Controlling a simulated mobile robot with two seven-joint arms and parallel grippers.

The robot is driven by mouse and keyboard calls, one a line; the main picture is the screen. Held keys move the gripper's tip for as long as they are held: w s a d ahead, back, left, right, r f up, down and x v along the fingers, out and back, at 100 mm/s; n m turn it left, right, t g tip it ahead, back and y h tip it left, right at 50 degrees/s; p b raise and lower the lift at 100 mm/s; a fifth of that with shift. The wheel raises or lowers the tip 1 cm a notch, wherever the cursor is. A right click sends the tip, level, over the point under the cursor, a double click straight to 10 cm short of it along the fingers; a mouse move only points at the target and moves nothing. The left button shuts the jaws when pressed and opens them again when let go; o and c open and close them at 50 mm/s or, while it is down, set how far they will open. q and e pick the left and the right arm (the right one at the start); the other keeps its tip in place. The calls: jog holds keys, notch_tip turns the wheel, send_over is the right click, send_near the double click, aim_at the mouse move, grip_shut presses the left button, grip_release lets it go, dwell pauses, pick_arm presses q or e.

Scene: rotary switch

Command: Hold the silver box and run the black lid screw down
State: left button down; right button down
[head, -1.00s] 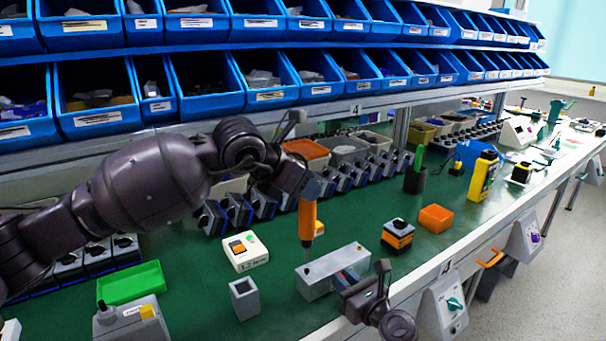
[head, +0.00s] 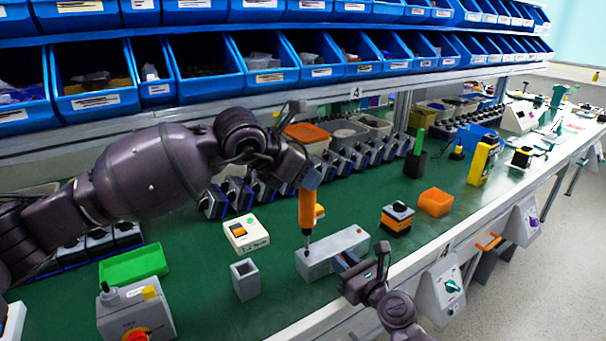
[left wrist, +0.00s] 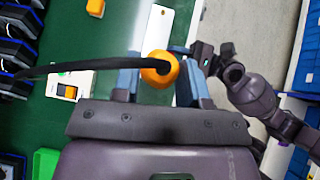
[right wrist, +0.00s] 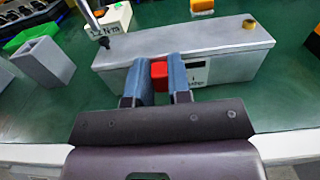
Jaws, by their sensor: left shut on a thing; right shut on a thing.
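The silver box (head: 345,248) lies on the green bench top and also shows in the right wrist view (right wrist: 215,48). My right gripper (head: 345,262) is shut on a red tab (right wrist: 159,72) at the box's near side. My left gripper (head: 308,182) is shut on an orange electric screwdriver (head: 306,210), held upright above the box's left end. A cable runs from its top in the left wrist view (left wrist: 160,68). The driver's shaft meets a small black part (right wrist: 106,40), apparently the lid screw, at the box's left end. How far it sits in is too small to tell.
A grey open holder (head: 246,281) and a white switch box (head: 246,235) stand left of the silver box. Blue bins (head: 270,75) overhang the back. The bench's front edge is close.

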pick_arm(q)
jog(key=shift+f, duration=1.05)
pick_arm(e)
jog(key=shift+r, duration=0.1)
dwell(3.1)
pick_arm(q)
jog(key=shift+r, duration=2.4)
pick_arm(e)
jog(key=c, duration=1)
grip_release()
